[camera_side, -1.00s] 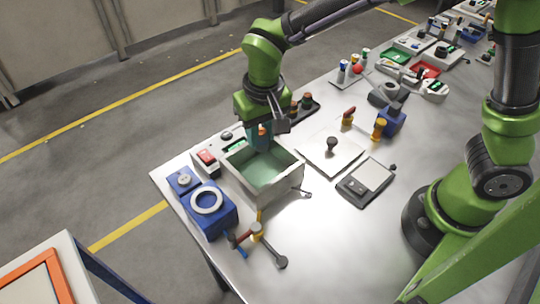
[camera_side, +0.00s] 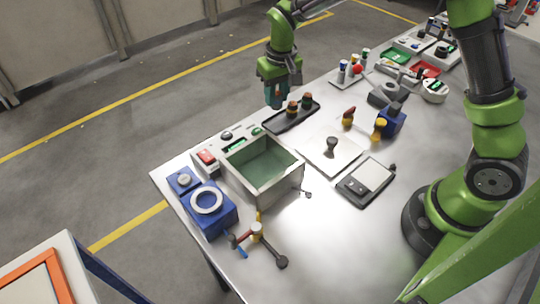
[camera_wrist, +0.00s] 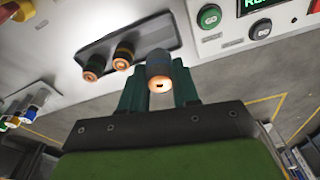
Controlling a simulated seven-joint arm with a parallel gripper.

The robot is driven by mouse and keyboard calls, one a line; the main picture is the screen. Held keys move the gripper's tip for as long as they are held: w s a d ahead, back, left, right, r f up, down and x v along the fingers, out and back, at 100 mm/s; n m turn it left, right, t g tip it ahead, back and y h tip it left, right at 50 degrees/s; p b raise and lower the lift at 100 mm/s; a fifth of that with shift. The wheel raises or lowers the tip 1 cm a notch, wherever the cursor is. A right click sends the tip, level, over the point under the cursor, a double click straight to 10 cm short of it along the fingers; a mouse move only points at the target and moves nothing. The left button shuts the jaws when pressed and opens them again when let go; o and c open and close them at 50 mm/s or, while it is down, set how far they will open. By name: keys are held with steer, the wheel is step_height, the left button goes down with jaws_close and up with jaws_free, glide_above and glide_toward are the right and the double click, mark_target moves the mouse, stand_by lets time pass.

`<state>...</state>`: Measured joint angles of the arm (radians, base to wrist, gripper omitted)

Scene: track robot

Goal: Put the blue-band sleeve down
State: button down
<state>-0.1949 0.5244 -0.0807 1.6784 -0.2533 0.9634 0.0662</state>
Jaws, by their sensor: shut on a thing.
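My gripper (camera_side: 275,98) hangs above the left end of the black tray (camera_side: 277,125) and is shut on the blue-band sleeve. In the wrist view the sleeve (camera_wrist: 158,70) is a grey cylinder with a dark blue band and an orange end, between my gripper's two green fingers (camera_wrist: 158,92). The side view largely hides it between the fingers. The tray also shows in the wrist view (camera_wrist: 100,50). Two other sleeves stand on it, one with an orange-brown band (camera_wrist: 124,56) and one with a green band (camera_wrist: 95,66). Contact between sleeve and tray cannot be told.
The open green-lined bin (camera_side: 262,165) stands in front of the tray, beside a panel with a red switch (camera_side: 206,157). A white plate with a dark-knobbed stamp (camera_side: 331,146) lies to the right. The tray is near the table's back edge.

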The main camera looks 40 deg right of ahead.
mark_target(278, 94)
steer(key=shift+f, duration=3.05)
steer(key=shift+f, duration=0.1)
steer(key=c, duration=0.8)
jaws_free()
steer(key=r, duration=0.4)
steer(key=s+r, duration=0.1)
steer(key=r, duration=0.6)
steer(key=shift+s+a+r, duration=0.15)
steer(key=shift+r, duration=0.2)
steer(key=s+d+r+m+t+y, duration=0.1)
steer(key=s+d+r+t, duration=0.1)
steer(key=s+r, duration=0.7)
steer(key=shift+s+d+r+m+t+y, duration=0.2)
steer(key=shift+s+t, duration=0.45)
steer(key=shift+s, duration=1.45)
steer(key=shift+s+a+r+m+t+y, duration=0.15)
steer(key=shift+s+r+t, duration=0.35)
steer(key=shift+s, duration=1.65)
steer(key=shift+s+d+r+m+t+y, duration=0.2)
steer(key=shift+s+t, duration=0.55)
steer(key=shift+s, duration=1.35)
